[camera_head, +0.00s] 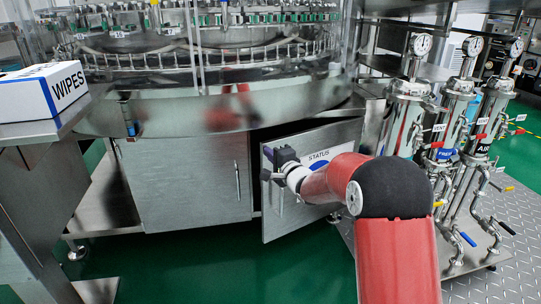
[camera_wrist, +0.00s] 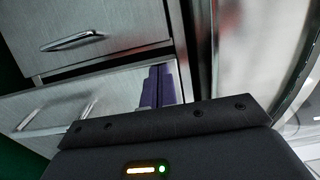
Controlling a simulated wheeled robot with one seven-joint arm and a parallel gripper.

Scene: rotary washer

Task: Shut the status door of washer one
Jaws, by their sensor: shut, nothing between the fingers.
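The status door (camera_head: 283,218) is a grey metal cabinet door under the round washer. It stands ajar, its left edge swung outward and a dark gap showing above it. Its STATUS label (camera_head: 319,156) is partly covered by my arm. My gripper (camera_head: 268,153) is at the door's upper left corner, with its fingers shut and empty. In the wrist view, the purple fingers (camera_wrist: 158,87) are close to the end of a panel with a handle, which looks like the status door (camera_wrist: 30,103). Whether they touch it is unclear.
A closed cabinet door (camera_head: 190,180) with an upright handle is left of the status door. A WIPES box (camera_head: 40,92) sits on a bench at the left. Filter housings with gauges (camera_head: 408,105) stand to the right. Green floor (camera_head: 215,265) is open in front.

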